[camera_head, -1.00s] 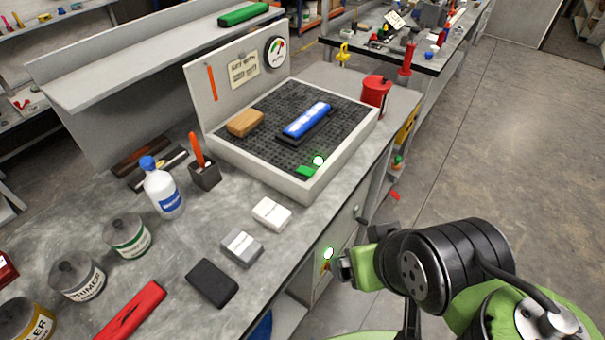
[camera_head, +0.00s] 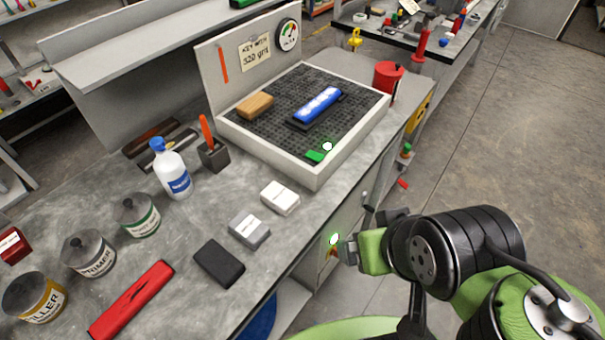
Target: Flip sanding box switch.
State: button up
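The sanding box (camera_head: 318,180) is a pale grey tray with a black perforated bed, standing on the bench top. A round gauge (camera_head: 287,35) is on its back panel. On the bench's front face is a bright white-green lit spot (camera_head: 333,239), with a small red and yellow part (camera_head: 332,253) just below it that may be the switch. My gripper (camera_head: 352,251), green and dark grey, is right beside this part, to its right. I cannot tell whether they touch. Its fingertips are small and partly hidden, so its opening is unclear.
A red can (camera_head: 387,80) stands behind. Bottles, cans and blocks crowd the bench's left. Open floor (camera_head: 510,150) lies to the right.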

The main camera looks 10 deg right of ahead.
aim_at(312, 155)
jog(key=i+l+u, duration=0.1)
jog(key=l+u, duration=0.15)
jog(key=u, duration=0.2)
jog(key=i+l+u, duration=0.1)
jog(key=l+u, duration=0.15)
jog(key=u, duration=0.15)
jog(key=l+u, duration=0.3)
jog(key=u, duration=0.15)
jog(key=l+u, duration=0.55)
jog(key=u, duration=0.3)
jog(key=k+l+u, duration=0.15)
jog(key=u, duration=0.3)
jog(key=l, duration=0.1)
